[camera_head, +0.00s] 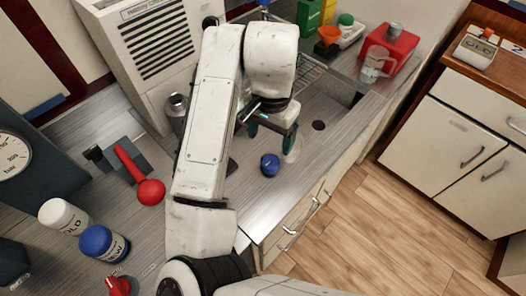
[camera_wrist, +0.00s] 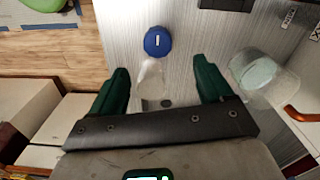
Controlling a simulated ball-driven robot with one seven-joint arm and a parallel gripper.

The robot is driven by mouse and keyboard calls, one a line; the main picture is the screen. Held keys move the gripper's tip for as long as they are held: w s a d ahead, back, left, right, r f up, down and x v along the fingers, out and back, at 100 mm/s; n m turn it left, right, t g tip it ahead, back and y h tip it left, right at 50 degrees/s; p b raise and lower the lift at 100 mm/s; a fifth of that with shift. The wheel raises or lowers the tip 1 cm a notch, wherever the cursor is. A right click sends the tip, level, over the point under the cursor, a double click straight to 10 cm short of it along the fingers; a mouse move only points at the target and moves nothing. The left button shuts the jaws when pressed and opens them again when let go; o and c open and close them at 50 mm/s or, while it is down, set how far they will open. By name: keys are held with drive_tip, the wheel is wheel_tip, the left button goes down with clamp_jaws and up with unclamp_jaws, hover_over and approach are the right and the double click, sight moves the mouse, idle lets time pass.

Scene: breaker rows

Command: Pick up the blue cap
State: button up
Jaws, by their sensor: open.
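The blue cap (camera_head: 270,164) sits on the metal counter near its front edge. In the wrist view the blue cap (camera_wrist: 157,41) lies beyond my fingertips, roughly in line with the gap between them. My gripper (camera_head: 272,134) is open and empty above the counter, with two dark green fingers; it also shows in the wrist view (camera_wrist: 163,72). A clear, see-through object (camera_wrist: 151,78) stands between the fingers' lines of sight, close beside the cap; it also shows in the head view (camera_head: 293,148). I cannot tell if it touches the cap.
A clear glass vessel (camera_wrist: 262,76) stands right of the fingers in the wrist view. A red box (camera_head: 392,48) and a glass jug (camera_head: 374,66) stand at the back right. A sink recess (camera_head: 340,88) lies behind the gripper. White and blue-lidded jars (camera_head: 103,243) stand at left.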

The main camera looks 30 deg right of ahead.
hover_over(270, 161)
drive_tip(key=f, duration=0.5)
drive_tip(key=shift+w, duration=0.2)
drive_tip(key=shift+s+f+p, duration=0.15)
drive_tip(key=shift+f+p, duration=0.2)
drive_tip(key=shift+f, duration=1.05)
drive_tip(key=shift+s+f+p, duration=0.1)
drive_tip(key=shift+f+p, duration=0.2)
drive_tip(key=shift+f, duration=1.1)
drive_tip(key=c, duration=1.1)
drive_tip(key=shift+r, duration=0.1)
drive_tip(key=shift+r, duration=0.55)
drive_tip(key=s+d+r, duration=0.1)
drive_tip(key=s+r, duration=0.3)
drive_tip(key=s+d+r, duration=0.2)
drive_tip(key=s+r, duration=0.2)
drive_tip(key=s+d+r, duration=0.1)
drive_tip(key=s+r, duration=0.2)
drive_tip(key=s, duration=0.2)
drive_tip(key=shift+s+d+r+b, duration=0.1)
drive_tip(key=shift+d+r+b, duration=0.3)
